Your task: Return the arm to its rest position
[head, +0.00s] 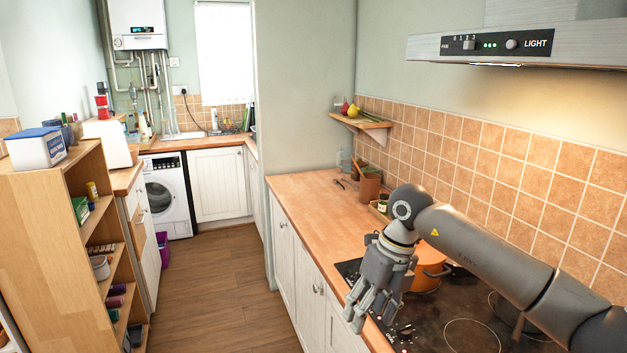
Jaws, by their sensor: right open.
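My right arm comes in from the lower right in the head view, stretched over the black hob (460,326). My right gripper (372,310) hangs fingers down above the hob's front left corner, near the worktop edge. It is open, and I see nothing between its fingers. My left gripper is not in the head view.
An orange pot (428,272) stands on the hob just behind my gripper, partly hidden by my arm. The wooden worktop (310,200) is mostly clear. A range hood (520,46) hangs above. A wooden shelf unit (50,220) stands left; the floor (215,290) between is free.

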